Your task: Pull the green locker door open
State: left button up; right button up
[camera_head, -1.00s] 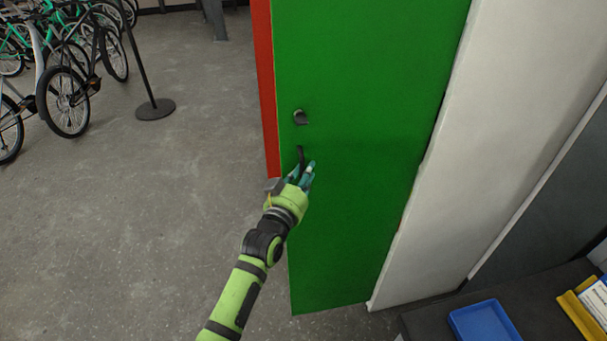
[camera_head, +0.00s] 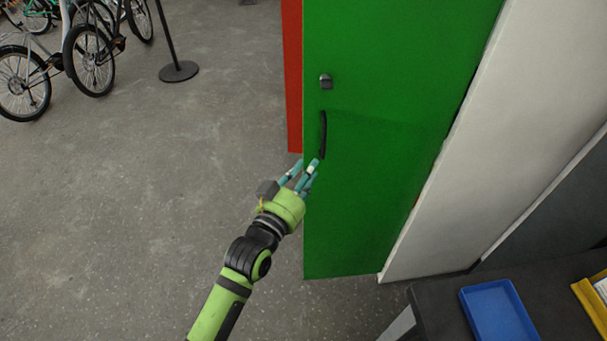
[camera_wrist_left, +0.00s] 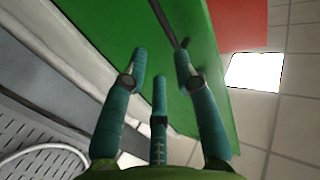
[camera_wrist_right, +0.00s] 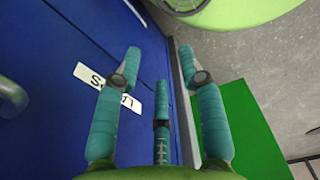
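The green locker door (camera_head: 385,150) stands in the middle of the head view. It has a dark lock knob (camera_head: 326,81) and, below it, a dark upright bar handle (camera_head: 323,135). I cannot tell whether the door is ajar. My left gripper (camera_head: 306,170) is at the handle's lower end, slightly to its left. Its fingers are spread in the left wrist view (camera_wrist_left: 160,65). There the dark handle (camera_wrist_left: 164,24) lies just beyond the fingertips, not clasped. My right gripper (camera_wrist_right: 155,70) shows only in its wrist view, with spread, empty fingers.
A red panel (camera_head: 292,80) is left of the door and a white panel (camera_head: 490,130) right. A blue tray (camera_head: 495,310) lies on a dark surface at lower right. Bikes (camera_head: 90,55) and a post base (camera_head: 179,72) stand upper left. The floor (camera_head: 150,190) between is clear.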

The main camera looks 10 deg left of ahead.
pick_arm(q)
jog(key=shift+s+a, duration=0.15)
jog(key=shift+s, duration=0.25)
